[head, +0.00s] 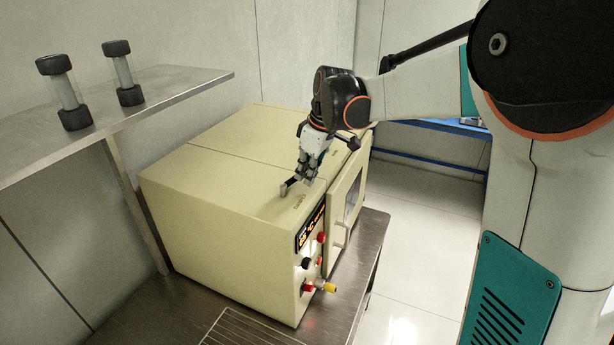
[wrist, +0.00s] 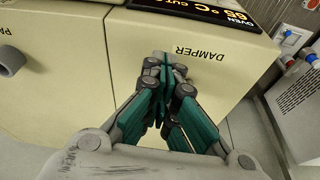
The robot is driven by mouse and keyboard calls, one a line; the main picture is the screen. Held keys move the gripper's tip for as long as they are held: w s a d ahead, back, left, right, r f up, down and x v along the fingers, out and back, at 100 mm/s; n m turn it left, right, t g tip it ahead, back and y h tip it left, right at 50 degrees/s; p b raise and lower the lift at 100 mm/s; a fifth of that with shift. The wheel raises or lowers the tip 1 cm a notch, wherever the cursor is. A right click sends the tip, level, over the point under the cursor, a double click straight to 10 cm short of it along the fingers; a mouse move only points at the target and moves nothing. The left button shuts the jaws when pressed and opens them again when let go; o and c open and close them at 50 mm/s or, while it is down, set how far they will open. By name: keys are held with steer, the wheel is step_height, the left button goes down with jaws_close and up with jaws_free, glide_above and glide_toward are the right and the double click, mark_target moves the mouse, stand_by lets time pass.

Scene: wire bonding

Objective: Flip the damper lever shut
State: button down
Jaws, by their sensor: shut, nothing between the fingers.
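The damper lever (head: 286,187) is a short dark bar with a grey end on top of the cream oven (head: 215,190), near its front edge. My gripper (head: 306,176) points down right beside the lever in the head view; I cannot tell whether they touch. In the wrist view my gripper (wrist: 164,66) has its fingers together with nothing between them, close to the printed DAMPER label (wrist: 199,53). I cannot make out the lever there; the fingers may hide it.
A metal shelf (head: 165,95) with two dark-capped cylinders stands at left. The oven rests on a steel bench (head: 372,232). The air above the oven's rear top is clear.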

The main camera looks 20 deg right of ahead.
steer(key=shift+s+a, duration=0.1)
steer(key=shift+a, duration=0.1)
steer(key=shift+s+a, duration=0.25)
steer(key=shift+a, duration=0.25)
stand_by(0.4)
